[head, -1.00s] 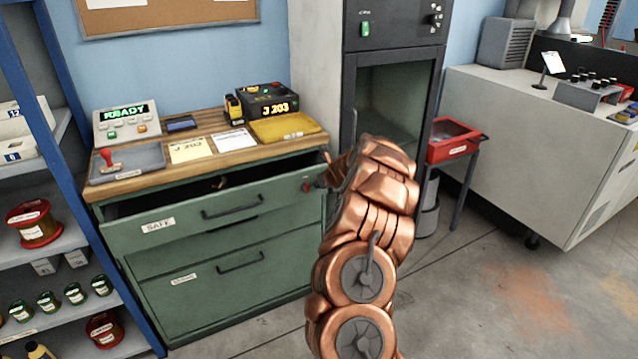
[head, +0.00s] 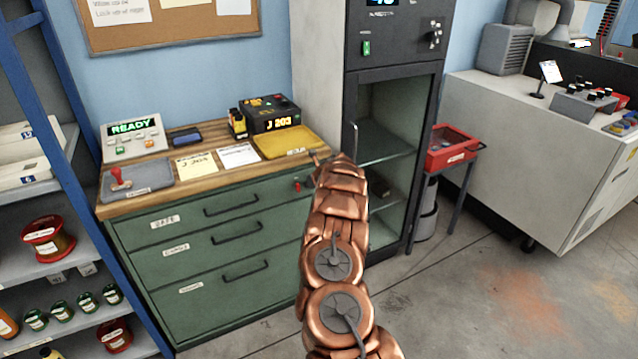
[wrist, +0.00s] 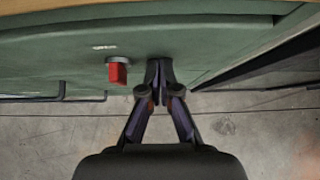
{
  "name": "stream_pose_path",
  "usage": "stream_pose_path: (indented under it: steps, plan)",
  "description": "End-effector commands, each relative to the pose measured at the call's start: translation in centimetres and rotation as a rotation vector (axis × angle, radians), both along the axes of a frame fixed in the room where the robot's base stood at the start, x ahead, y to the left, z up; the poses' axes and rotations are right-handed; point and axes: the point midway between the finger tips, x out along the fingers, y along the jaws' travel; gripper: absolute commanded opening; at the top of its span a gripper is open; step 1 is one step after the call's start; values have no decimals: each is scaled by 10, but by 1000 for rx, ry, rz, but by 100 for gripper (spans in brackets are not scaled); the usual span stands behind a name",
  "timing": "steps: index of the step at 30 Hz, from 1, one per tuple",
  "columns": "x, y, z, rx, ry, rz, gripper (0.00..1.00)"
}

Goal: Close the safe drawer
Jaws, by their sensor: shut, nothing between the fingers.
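The safe drawer (head: 180,212), the top green drawer marked SAFE, sits flush with the cabinet front in the head view; no gap shows above it. It has a dark bar handle (head: 231,204) and a red knob (head: 297,187) near its right end. In the wrist view the green front (wrist: 50,60) fills the upper part, with the red knob (wrist: 118,74) just left of my gripper (wrist: 158,72). My gripper is shut and empty, its fingertips at the green front; I cannot tell whether they touch. In the head view my arm hides most of the gripper.
Two more green drawers (head: 170,270) below are shut. The wooden top (head: 220,178) holds a red stamp, notes, a yellow tray and a control box. A grey cabinet (head: 395,120) stands right, a blue-framed shelf (head: 75,200) left. The floor (head: 470,290) at right is clear.

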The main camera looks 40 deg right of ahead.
Motion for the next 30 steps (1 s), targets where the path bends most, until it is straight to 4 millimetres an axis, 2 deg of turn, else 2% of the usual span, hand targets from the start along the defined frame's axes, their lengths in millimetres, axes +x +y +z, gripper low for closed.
stream_pose_path:
  steps: [6,12,30]
  plan:
    - [14,9,1,1,0,14,0]
    - [19,11,2,-2,-5,14,0]
    - [17,10,8,-7,-16,9,0]
